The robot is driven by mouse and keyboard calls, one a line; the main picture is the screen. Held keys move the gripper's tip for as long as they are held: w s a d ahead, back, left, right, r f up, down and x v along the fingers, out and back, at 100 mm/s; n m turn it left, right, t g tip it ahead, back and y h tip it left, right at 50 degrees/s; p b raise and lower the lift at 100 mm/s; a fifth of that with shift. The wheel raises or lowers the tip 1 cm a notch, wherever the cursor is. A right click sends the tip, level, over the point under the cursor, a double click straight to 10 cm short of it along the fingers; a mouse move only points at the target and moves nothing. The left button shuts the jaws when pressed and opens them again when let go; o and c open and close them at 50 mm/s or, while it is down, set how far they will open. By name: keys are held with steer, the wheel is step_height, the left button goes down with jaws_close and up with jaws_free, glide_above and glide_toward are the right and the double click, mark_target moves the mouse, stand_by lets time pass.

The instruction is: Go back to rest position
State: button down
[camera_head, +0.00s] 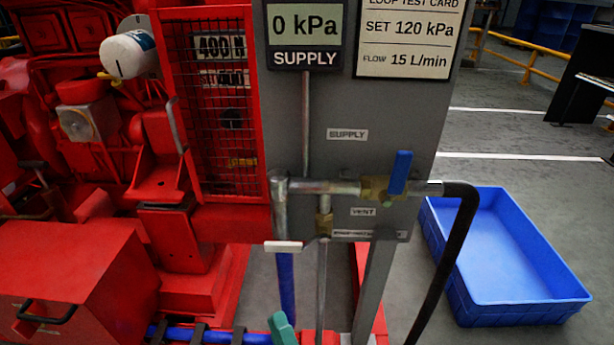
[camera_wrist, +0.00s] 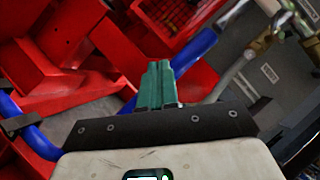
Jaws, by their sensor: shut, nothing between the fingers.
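My gripper (camera_wrist: 160,85) shows in the wrist view with its two green fingers together and nothing between them. Its green fingertips also show at the bottom edge of the head view (camera_head: 282,328), below the blue hose (camera_head: 286,285). The rest of my arm is out of the head view. In the wrist view the fingers point toward the red pumpset, with a blue hose (camera_wrist: 197,48) just beyond them; I cannot tell whether they touch anything.
A grey panel (camera_head: 400,110) carries pipes, a valve with an upright blue handle (camera_head: 398,172) and a 0 kPa display (camera_head: 305,27). A black hose (camera_head: 450,260) hangs at its right. A blue tray (camera_head: 515,262) sits on the floor. Red machinery (camera_head: 75,265) fills the left. Floor behind the tray is clear.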

steer(key=s+d+f+n+g+h+p, duration=0.1)
steer(key=s+d+f+n+g+h, duration=0.1)
steer(key=d+f+n+g, duration=0.5)
steer(key=s+d+f+n+g+h, duration=0.3)
steer(key=d+n, duration=0.3)
steer(key=d, duration=0.2)
steer(key=s+d+n+g+h+p, duration=0.1)
steer(key=s+d+n+g+h, duration=0.6)
steer(key=s+d, duration=1.1)
step_height(320, 180, up, 38)
steer(key=s+a+m+g+y+p, duration=0.1)
steer(key=g+y+p, duration=0.1)
steer(key=p, duration=3.6)
steer(key=shift+m, duration=0.3)
steer(key=shift+s+f, duration=0.1)
